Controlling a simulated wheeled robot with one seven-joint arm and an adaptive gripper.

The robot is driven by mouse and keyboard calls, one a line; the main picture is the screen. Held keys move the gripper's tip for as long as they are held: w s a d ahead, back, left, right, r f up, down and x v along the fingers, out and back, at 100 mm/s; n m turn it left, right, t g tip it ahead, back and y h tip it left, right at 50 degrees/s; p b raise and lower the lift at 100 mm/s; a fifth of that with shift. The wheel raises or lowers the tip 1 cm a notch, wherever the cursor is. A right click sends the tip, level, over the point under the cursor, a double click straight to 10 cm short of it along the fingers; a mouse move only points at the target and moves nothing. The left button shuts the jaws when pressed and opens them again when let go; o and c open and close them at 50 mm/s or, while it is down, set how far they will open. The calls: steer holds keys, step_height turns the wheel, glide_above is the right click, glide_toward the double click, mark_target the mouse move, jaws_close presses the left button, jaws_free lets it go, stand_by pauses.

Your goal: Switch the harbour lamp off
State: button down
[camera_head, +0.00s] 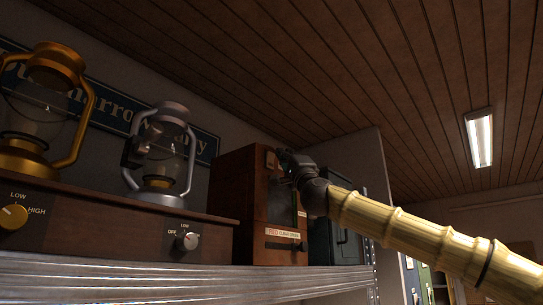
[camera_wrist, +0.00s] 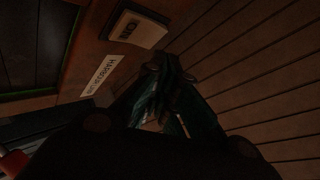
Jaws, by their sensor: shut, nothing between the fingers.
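The harbour lamp is a wooden box (camera_head: 240,200) on the shelf, with a dark window in its front and a slider strip marked red, clear and green (camera_head: 282,233) below. A label starting "HARBOUR" (camera_wrist: 103,76) shows in the wrist view beside a pale rocker switch (camera_wrist: 138,29) and a dark, green-edged pane (camera_wrist: 35,45). My gripper (camera_head: 283,158) is at the box's upper front, close to the switch; it hides part of the front. In the wrist view my gripper (camera_wrist: 165,75) is shut and empty, just below and right of the switch. Contact cannot be told.
A brass lantern (camera_head: 42,110) and a silver lantern (camera_head: 163,160) stand left on a wooden base with knobs (camera_head: 187,240). A dark box (camera_head: 335,235) stands right of the harbour lamp. The metal shelf edge (camera_head: 140,275) runs below. Open space lies to the right.

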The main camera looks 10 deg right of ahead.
steer(key=shift+w+a, duration=0.15)
steer(key=shift+w+a+r, duration=0.1)
steer(key=shift+w+a, duration=0.05)
steer(key=shift+a, duration=0.05)
stand_by(0.3)
steer(key=shift+w+a, duration=0.2)
steer(key=shift+w, duration=0.05)
stand_by(1.0)
steer(key=shift+d, duration=0.1)
steer(key=shift+s+d+b, duration=0.45)
steer(key=shift+s+b, duration=0.1)
steer(key=shift+s, duration=0.05)
stand_by(0.3)
steer(key=s+d, duration=0.1)
steer(key=s+d+b, duration=0.2)
steer(key=s, duration=0.1)
steer(key=shift+d+f, duration=0.1)
steer(key=shift+f, duration=0.25)
stand_by(0.6)
